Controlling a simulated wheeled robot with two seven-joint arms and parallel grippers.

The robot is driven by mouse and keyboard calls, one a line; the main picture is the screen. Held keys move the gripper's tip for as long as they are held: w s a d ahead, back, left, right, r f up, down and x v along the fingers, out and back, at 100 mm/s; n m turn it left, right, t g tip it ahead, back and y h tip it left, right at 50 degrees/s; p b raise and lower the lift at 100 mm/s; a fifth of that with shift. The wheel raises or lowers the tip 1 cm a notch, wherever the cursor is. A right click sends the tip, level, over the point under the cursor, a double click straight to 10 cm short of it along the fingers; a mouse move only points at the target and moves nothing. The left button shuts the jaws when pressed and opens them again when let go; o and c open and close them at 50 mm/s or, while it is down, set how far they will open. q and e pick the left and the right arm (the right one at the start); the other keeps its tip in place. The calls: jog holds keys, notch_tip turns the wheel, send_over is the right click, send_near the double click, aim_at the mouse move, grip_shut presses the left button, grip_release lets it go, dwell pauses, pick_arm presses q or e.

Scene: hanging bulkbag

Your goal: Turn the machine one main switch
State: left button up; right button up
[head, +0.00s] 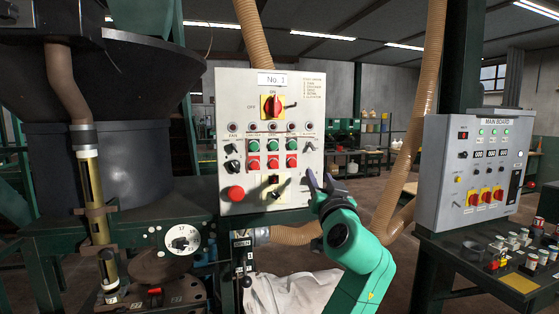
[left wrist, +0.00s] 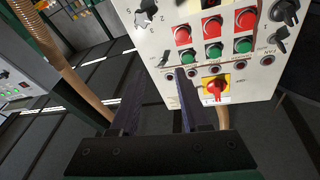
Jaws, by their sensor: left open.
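The machine one panel (head: 225,160), labelled No. 1, stands upright in front of me. Its main switch (head: 272,106) is a red rotary handle on a yellow plate near the top. The handle looks roughly upright, with ON above and OFF to its left. My left gripper (head: 318,180) is open and empty at the panel's lower right edge, below and right of the switch. In the left wrist view the panel appears upside down. The main switch (left wrist: 215,88) shows right of my open left gripper (left wrist: 158,78), apart from its fingers. My right gripper is not in view.
Below the switch are lamps, green and red buttons, small black knobs and a red mushroom button (head: 236,193). A grey MAIN BOARD cabinet (head: 440,165) with similar red and yellow switches stands at right. A tan hose (head: 412,130) hangs between them. A dark hopper (head: 125,130) is at left.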

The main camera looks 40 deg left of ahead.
aim_at(276, 106)
pick_arm(q)
jog(key=s+a+r+n+g+y, duration=0.1)
jog(key=s+r+n+g+y, duration=0.1)
jog(key=s+r+n+y, duration=0.6)
jog(key=w+a+r+m+h+p, duration=0.1)
jog(key=w+a+r+p, duration=0.1)
jog(key=a+r, duration=0.1)
jog(key=w+a+r+h+p, duration=0.1)
jog(key=w+a+r+p, duration=0.1)
jog(key=a+p, duration=0.1)
jog(key=w+a+r+m+h+p, duration=0.1)
jog(key=w+a+r+p, duration=0.1)
jog(key=a, duration=0.3)
jog(key=shift+w+r+m+p, duration=0.35)
jog(key=shift+r+p, duration=0.2)
jog(key=shift+r, duration=0.3)
jog(key=shift+w+a+f+h, duration=0.1)
jog(key=shift+w+f+h, duration=0.05)
jog(key=shift+w+h, duration=0.15)
jog(key=shift+s, duration=0.1)
grip_shut()
